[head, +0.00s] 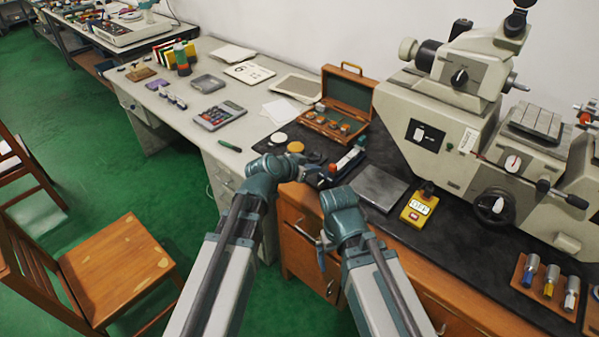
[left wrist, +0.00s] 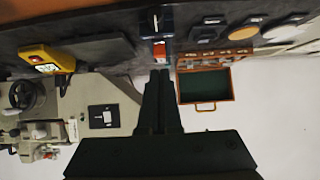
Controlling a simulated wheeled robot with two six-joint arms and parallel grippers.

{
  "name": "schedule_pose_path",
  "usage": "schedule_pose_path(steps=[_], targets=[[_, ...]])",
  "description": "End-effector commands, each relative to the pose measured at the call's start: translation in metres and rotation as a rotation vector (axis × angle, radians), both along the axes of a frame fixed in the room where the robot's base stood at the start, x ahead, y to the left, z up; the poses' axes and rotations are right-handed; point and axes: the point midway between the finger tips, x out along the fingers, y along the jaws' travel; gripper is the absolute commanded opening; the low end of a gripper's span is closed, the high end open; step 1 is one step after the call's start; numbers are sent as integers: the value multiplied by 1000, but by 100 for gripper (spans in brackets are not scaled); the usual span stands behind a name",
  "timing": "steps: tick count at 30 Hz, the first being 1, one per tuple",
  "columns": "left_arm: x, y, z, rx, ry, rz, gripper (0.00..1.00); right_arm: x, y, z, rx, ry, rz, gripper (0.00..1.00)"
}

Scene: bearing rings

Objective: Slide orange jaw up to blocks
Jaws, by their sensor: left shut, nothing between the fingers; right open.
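The orange jaw (left wrist: 160,50) is a small orange piece in the left wrist view, just beyond my left fingertips, with a pale strip and a dark blue part beside it. In the head view a small reddish-orange patch (head: 333,168) shows by a long fixture with a white and teal top (head: 350,158). My left gripper (head: 318,174) is at the fixture's near left end, shut and empty; its fingers (left wrist: 160,76) point toward the jaw. Contact cannot be told. The blocks cannot be made out clearly. My right gripper (head: 320,246) is open, low in front of the bench edge.
An open wooden case (head: 348,93) stands behind the fixture. A grey plate (head: 380,187) and a yellow device (head: 418,208) lie to the right, before a large measuring machine (head: 440,125). Round discs (head: 296,147) lie on the black mat to the left.

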Motion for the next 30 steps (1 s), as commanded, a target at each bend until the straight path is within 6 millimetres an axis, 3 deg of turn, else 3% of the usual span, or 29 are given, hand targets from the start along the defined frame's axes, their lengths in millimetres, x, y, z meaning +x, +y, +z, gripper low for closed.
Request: schedule_pose_path(steps=[11, 25, 30], targets=[[6, -4, -9, 0, 1, -1, 0, 0, 0, -9, 0, 0, 0, 100], [34, -24, -45, 0, 2, 0, 0, 0, 0, -44, 0, 0, 0, 100], [46, -33, -49, 1, 1, -1, 0, 0, 0, -49, 0, 0, 0, 100]])
